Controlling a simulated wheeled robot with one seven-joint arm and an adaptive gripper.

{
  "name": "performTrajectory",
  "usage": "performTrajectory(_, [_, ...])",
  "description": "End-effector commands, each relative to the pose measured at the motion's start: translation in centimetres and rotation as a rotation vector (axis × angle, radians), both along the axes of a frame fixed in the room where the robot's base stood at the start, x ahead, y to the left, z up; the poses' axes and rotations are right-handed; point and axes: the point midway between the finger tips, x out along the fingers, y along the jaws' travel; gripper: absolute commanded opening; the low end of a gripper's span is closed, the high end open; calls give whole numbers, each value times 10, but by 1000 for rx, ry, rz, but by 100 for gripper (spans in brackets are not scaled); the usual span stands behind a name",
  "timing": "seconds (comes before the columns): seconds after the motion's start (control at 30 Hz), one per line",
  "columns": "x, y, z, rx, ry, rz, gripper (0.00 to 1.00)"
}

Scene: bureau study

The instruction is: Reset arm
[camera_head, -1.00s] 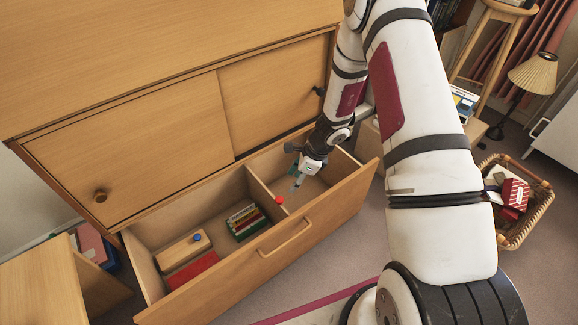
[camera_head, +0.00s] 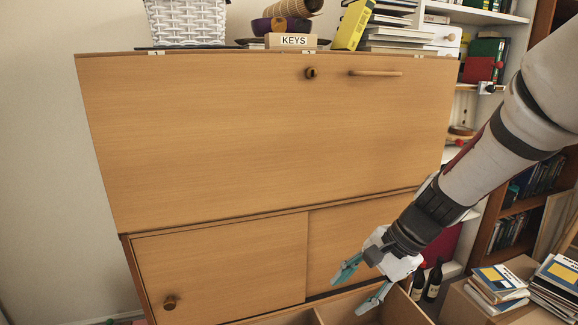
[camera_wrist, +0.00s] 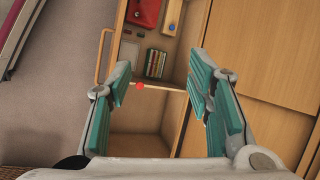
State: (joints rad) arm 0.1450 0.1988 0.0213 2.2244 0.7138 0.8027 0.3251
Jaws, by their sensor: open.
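My gripper (camera_head: 357,289) is open and empty in the head view. It is in front of the lower part of the wooden bureau (camera_head: 250,140), above the open drawer (camera_head: 395,308). In the wrist view its two teal-padded fingers are spread apart, with the gap between them (camera_wrist: 162,78) looking down into the drawer (camera_wrist: 140,146). A red ball (camera_wrist: 139,86) shows at the drawer's divider, below the fingers. Most of the drawer is out of frame in the head view.
In the wrist view the drawer holds a row of small books (camera_wrist: 155,63), a red item (camera_wrist: 143,12) and a wooden box with a blue knob (camera_wrist: 172,27). Bottles (camera_head: 433,281) and book stacks (camera_head: 498,283) stand at the right.

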Motion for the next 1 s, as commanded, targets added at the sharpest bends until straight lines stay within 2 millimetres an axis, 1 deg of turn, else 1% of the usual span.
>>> performTrajectory(0.03, [-16, 3, 18, -19, -28, 67, 46])
performTrajectory(0.1, [-40, 5, 36, -47, -55, 160, 46])
performTrajectory(0.17, [-61, 6, 50, -73, -74, 239, 46])
performTrajectory(0.2, [-75, 6, 58, -91, -87, 289, 46])
performTrajectory(0.27, [-97, 4, 69, -123, -104, 364, 46])
performTrajectory(0.3, [-112, 3, 76, -144, -113, 412, 46])
performTrajectory(0.37, [-134, 0, 84, -178, -126, 483, 46])
performTrajectory(0.4, [-149, -3, 89, -203, -134, 528, 46])
performTrajectory(0.5, [-185, -12, 98, -266, -149, 635, 46])
performTrajectory(0.6, [-216, -23, 102, -328, -157, 725, 46])
performTrajectory(0.7, [-240, -33, 104, -378, -158, 791, 46])
performTrajectory(0.8, [-260, -42, 105, -421, -158, 843, 46])
performTrajectory(1.0, [-292, -59, 104, -501, -153, 924, 46])
